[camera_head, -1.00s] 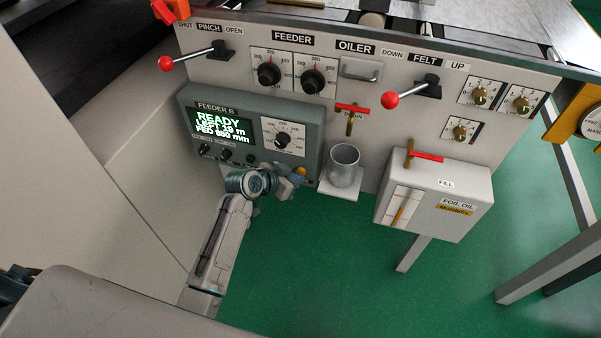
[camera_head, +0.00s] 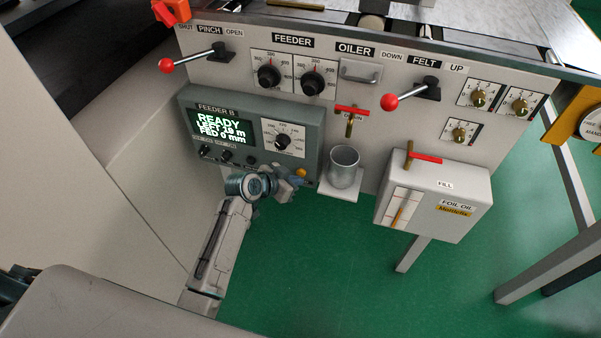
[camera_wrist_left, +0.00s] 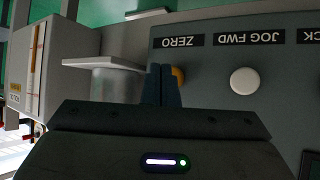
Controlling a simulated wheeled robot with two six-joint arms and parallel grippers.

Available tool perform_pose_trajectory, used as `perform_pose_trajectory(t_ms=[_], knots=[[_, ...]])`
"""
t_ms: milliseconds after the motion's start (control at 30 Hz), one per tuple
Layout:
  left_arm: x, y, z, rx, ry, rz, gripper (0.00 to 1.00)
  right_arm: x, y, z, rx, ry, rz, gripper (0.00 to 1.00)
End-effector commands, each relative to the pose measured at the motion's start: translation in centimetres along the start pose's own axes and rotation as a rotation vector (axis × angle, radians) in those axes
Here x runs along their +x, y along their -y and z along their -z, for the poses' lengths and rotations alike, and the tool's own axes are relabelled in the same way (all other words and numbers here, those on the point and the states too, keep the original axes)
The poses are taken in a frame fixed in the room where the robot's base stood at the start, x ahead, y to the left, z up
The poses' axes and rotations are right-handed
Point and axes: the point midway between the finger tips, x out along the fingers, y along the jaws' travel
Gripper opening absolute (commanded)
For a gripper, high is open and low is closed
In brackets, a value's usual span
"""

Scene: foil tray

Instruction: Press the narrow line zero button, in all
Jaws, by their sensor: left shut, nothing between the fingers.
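The zero button is orange; in the wrist view the orange button (camera_wrist_left: 178,76) sits under the ZERO label (camera_wrist_left: 179,42), partly hidden by my left fingertips. In the head view the orange button (camera_head: 300,172) is at the lower right of the FEEDER B box (camera_head: 312,137). The box's screen (camera_head: 220,128) reads READY, a LEFT line, and FED 0 mm. My left gripper (camera_head: 297,181) is shut and empty, its tips (camera_wrist_left: 162,72) at the button; I cannot tell whether they touch it. My right gripper is out of view.
A white JOG FWD button (camera_wrist_left: 244,81) is beside the orange one in the wrist view. A metal cup (camera_head: 344,167) on a small shelf stands just right of the box. The FOIL OIL tank (camera_head: 455,190) is further right. Green floor lies open below.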

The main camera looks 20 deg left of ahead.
Motion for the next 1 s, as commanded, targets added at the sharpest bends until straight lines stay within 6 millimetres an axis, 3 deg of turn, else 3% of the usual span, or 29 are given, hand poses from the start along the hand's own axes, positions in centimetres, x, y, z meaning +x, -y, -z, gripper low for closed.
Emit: perform_pose_trajectory(t_ms=[467, 1000], knots=[[-0.7, -0.4, -0.4, 0.0, 0.001, 0.0, 0.0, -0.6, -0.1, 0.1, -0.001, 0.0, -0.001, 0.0], [-3.9, -2.8, -2.7, 0.0, 0.001, -0.001, 0.0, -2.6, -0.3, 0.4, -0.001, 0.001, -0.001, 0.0]])
